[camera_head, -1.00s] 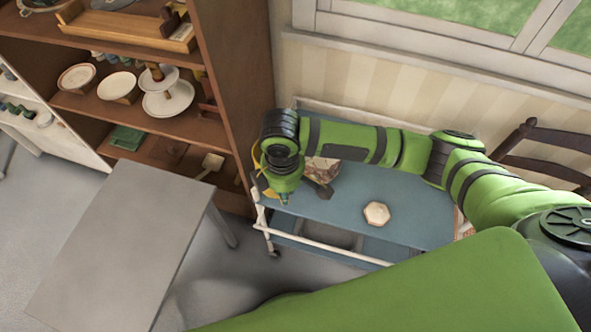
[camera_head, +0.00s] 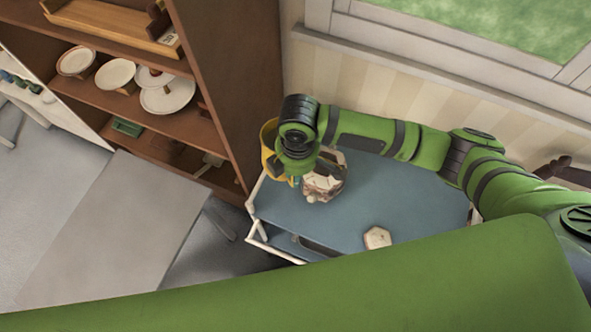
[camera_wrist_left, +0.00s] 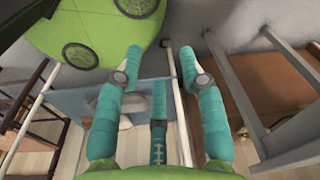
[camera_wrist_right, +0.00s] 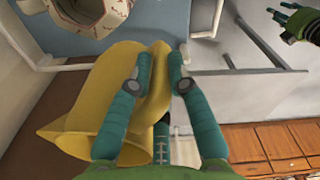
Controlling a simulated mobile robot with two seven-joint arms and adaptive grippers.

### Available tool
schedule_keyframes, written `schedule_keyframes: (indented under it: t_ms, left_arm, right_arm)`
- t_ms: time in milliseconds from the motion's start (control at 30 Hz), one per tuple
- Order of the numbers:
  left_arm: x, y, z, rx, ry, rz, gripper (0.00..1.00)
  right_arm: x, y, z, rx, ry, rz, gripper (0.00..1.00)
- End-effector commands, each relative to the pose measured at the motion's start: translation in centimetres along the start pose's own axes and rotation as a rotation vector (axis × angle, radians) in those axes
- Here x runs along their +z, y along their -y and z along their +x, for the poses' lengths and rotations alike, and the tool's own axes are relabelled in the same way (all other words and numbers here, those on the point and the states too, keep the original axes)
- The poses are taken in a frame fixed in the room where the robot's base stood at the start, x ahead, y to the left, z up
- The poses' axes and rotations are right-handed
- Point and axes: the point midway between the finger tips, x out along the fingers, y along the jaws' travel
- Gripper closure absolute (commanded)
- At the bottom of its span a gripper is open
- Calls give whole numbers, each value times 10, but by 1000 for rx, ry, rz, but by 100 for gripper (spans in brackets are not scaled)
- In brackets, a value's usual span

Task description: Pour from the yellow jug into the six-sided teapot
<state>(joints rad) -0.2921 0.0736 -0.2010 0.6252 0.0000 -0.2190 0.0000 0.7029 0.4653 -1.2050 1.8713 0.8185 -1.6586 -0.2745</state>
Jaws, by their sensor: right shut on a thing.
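The yellow jug (camera_head: 268,148) is at the left end of the blue cart, beside the six-sided teapot (camera_head: 322,182), and partly hidden by my right wrist. My right gripper (camera_wrist_right: 158,68) is shut on the jug, which fills the middle left of the right wrist view (camera_wrist_right: 112,90). I cannot tell how far the jug is tilted. The teapot has an open top and shows at the upper left of that view (camera_wrist_right: 92,12). A pale six-sided lid (camera_head: 377,238) lies on the cart. My left gripper (camera_wrist_left: 160,62) is open and empty, away from the teapot.
The blue cart top (camera_head: 410,195) is clear between teapot and lid. White rails (camera_head: 252,195) edge the cart. A brown shelf (camera_head: 215,80) with plates stands at left, and a grey table (camera_head: 110,225) in front of it. A window wall rises behind the cart.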

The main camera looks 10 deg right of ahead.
Motion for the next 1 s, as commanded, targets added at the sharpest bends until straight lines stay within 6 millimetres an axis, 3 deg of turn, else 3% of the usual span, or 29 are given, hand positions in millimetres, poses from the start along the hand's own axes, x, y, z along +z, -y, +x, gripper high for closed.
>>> schedule_keyframes:
  t_ms: [333, 700, 1000]
  left_arm:
    - [23, 5, 30, -7, 31, 4, 60]
    - [16, 6, 55, -8, 16, 3, 60]
    - [14, 2, 60, -4, 11, 0, 60]
  right_arm:
    - [9, -2, 6, 4, -160, 2, 100]
    - [15, -2, 5, 4, -294, 1, 100]
    - [16, -2, 3, 4, -329, 0, 100]
